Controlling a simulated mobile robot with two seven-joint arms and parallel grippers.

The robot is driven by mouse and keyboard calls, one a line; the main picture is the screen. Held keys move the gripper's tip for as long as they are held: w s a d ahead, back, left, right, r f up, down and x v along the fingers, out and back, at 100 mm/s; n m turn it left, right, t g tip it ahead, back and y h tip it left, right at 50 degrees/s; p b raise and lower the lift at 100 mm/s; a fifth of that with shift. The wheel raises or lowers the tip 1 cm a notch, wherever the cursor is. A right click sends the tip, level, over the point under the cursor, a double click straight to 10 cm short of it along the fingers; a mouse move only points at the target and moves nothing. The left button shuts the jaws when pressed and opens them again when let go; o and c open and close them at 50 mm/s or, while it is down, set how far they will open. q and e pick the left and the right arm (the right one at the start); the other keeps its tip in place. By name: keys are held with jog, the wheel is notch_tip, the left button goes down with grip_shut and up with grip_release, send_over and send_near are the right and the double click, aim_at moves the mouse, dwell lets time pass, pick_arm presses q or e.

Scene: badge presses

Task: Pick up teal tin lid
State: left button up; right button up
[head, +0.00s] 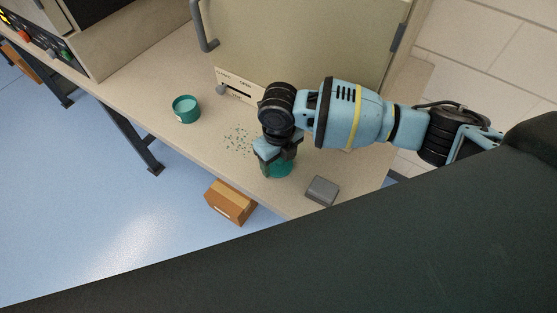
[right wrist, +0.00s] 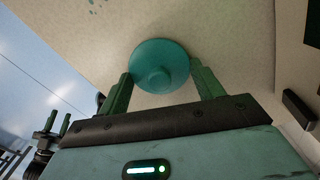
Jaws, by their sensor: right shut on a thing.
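The teal tin lid (head: 280,169) is round and flat, low over the front part of the bench in the head view. In the right wrist view the lid (right wrist: 160,65) shows as a disc with a round knob between the two fingers. My right gripper (head: 270,163) is shut on the lid, and its fingers partly cover it in the head view. An open teal tin (head: 186,110) stands upright to the left on the bench. My left gripper (right wrist: 57,122) shows small at the lower left of the right wrist view, its fingers apart and empty.
Teal specks (head: 240,140) lie scattered on the bench (head: 150,75) left of my right gripper. A grey block (head: 322,190) lies to its right. A large beige cabinet (head: 290,45) with a grey handle stands behind. An orange-brown box (head: 230,203) is below the front edge.

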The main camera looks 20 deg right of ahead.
jog(key=shift+r, duration=0.2)
notch_tip(320, 180, up, 4)
jog(key=shift+a+f, duration=0.1)
jog(key=shift+f, duration=0.15)
pick_arm(q)
jog(key=shift+s+d+f+b, duration=0.1)
jog(key=shift+s+f+b, duration=0.25)
jog(key=shift+f+b, duration=0.35)
jog(key=shift+s+f+b, duration=0.3)
jog(key=shift+f+b, duration=0.3)
jog(key=shift+f, duration=0.2)
pick_arm(e)
jog(key=a+r, duration=0.1)
jog(key=a, duration=1.5)
jog(key=shift+d+r, duration=0.1)
